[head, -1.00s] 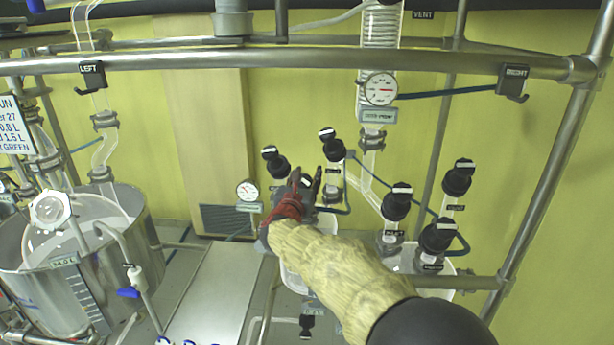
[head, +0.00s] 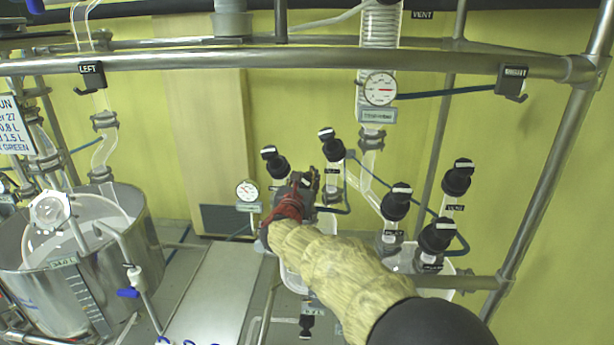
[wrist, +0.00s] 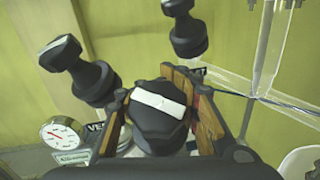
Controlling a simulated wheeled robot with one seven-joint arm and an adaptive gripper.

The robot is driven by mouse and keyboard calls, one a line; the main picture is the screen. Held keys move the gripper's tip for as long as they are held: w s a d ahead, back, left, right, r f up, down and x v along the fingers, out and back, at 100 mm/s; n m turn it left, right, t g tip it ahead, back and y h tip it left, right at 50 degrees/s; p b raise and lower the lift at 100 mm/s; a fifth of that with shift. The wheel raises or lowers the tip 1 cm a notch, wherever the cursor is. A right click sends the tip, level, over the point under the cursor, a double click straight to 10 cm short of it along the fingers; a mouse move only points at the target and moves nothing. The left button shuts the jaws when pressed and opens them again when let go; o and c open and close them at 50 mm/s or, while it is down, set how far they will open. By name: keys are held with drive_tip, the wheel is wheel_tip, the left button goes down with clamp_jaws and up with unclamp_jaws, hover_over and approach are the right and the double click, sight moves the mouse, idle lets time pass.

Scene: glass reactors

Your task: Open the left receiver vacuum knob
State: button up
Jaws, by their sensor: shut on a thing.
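My gripper (head: 304,183) is at the left group of black knobs, low in the middle of the head view. In the wrist view my gripper (wrist: 152,98) has its fingers shut on the sides of the front black knob (wrist: 158,125). A white bar on this knob's top runs nearly from finger to finger, tilted slightly down to the right. The held knob is mostly hidden by my gripper in the head view, and its label cannot be read. Two other black knobs of this group, the left one (head: 275,161) and the back one (head: 331,146), stand just behind my gripper.
A round gauge (head: 247,190) is close on the left. The right receiver's black knobs (head: 437,235) stand to the right. A metal rail (head: 300,61) crosses above, with a vessel (head: 80,270) at far left. Thin tubing runs behind the knobs.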

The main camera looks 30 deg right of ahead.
drive_tip(key=shift+w+a+f+n+t+y+b, duration=0.1)
drive_tip(key=shift+n+t+y+b, duration=0.35)
drive_tip(key=shift+b, duration=1.2)
